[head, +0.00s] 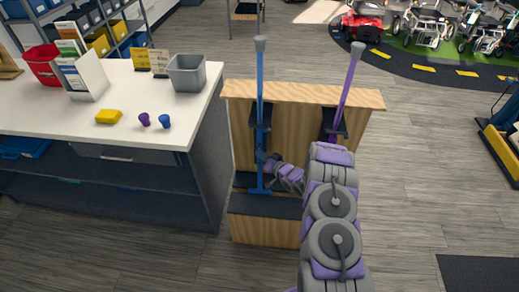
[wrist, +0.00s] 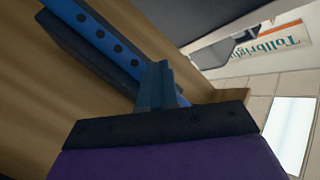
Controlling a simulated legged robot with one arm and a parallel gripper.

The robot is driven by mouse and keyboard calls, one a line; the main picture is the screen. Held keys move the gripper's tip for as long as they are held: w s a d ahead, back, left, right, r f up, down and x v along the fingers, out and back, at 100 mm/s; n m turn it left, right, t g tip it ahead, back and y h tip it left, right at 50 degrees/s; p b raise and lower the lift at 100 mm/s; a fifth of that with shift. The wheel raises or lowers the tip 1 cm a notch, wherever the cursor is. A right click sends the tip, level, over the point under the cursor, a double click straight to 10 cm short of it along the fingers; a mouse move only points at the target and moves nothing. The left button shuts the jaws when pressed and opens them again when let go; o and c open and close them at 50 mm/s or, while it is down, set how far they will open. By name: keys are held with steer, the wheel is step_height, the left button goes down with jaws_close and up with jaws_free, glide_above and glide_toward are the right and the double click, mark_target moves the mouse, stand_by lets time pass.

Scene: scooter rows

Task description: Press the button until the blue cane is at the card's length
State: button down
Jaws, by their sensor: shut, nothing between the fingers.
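The blue cane (head: 261,90) stands upright in a wooden stand (head: 295,97), with a grey handle on top and its foot near the stand's low step. The wrist view shows its blue shaft (wrist: 105,40) with a row of dark holes. My gripper (head: 267,160) is shut, its tips close beside the lower shaft; in the wrist view the tips (wrist: 158,85) overlap the shaft's edge. I cannot tell whether they touch it. The button is not distinguishable, likely behind the tips. Small yellow-and-white cards (head: 149,61) stand on the counter; their writing is unreadable.
A purple cane (head: 349,85) stands at the stand's right, behind my arm. Open floor lies to the right.

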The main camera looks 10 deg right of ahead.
steer(key=shift+s+a+f, duration=0.1)
steer(key=shift+s, duration=0.3)
steer(key=shift+s+a+p, duration=0.25)
steer(key=shift+s+p, duration=0.15)
steer(key=shift+s, duration=0.4)
steer(key=shift+s+a+p, duration=0.25)
steer(key=shift+s+p, duration=0.1)
steer(key=shift+s, duration=0.5)
steer(key=shift+s+a+p, duration=0.25)
steer(key=shift+s+p, duration=0.15)
steer(key=shift+s, duration=0.4)
